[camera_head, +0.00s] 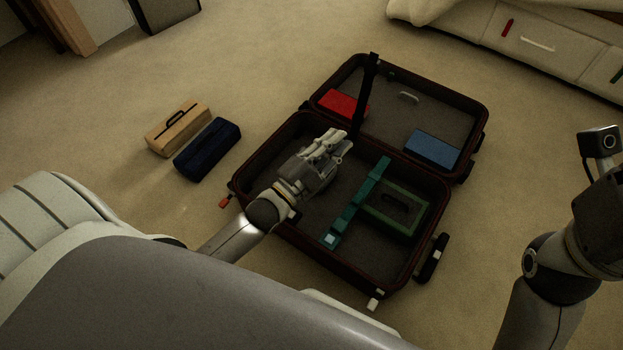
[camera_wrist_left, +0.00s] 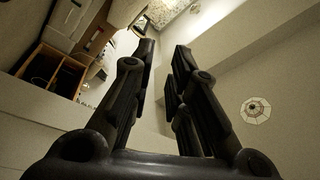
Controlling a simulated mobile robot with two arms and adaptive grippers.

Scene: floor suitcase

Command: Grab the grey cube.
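I cannot make out a grey cube in either view. An open dark suitcase (camera_head: 259,148) lies on the carpet in the head view. My left gripper (camera_head: 340,143) is over its near half, fingers toward the hinge side, and hides part of the inside. In the left wrist view the fingers of this gripper (camera_wrist_left: 164,48) are spread apart with nothing between them. My right arm shows at the right edge of the head view, but its fingers are not in sight.
A tan case (camera_head: 178,128) and navy case (camera_head: 208,149) lie left on open carpet.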

